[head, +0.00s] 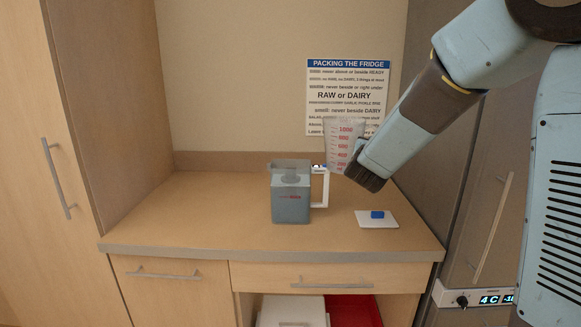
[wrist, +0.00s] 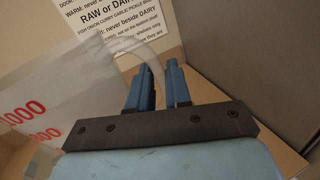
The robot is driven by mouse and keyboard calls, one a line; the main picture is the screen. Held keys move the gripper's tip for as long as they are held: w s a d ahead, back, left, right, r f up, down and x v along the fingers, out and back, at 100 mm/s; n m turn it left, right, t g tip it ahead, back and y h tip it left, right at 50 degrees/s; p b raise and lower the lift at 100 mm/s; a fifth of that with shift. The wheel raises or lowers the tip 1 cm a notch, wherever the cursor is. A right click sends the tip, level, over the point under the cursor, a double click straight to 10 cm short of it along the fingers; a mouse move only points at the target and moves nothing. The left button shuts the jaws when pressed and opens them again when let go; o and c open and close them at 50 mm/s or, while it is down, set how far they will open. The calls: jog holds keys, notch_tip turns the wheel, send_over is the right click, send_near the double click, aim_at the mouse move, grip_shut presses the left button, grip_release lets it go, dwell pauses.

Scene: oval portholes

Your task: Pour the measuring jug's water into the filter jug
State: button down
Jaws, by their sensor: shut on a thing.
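The measuring jug (head: 343,143) is clear with red numbers. It is held in the air above the counter, close to upright, behind and to the right of the filter jug. Its wall with red numbers fills the left of the wrist view (wrist: 60,90). My gripper (wrist: 160,82) is shut on its clear handle; in the head view the gripper (head: 358,172) partly hides the jug's lower right. The water level cannot be made out. The filter jug (head: 291,207) is grey and see-through with a white handle on its right, and stands upright on the counter.
A white square pad (head: 377,224) with a blue block (head: 377,214) lies on the counter right of the filter jug. The counter (head: 180,215) is clear to the left. A printed notice (head: 347,85) hangs on the back wall. A tall grey panel (head: 435,130) bounds the right.

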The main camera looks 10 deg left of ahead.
jog(key=shift+r, duration=3)
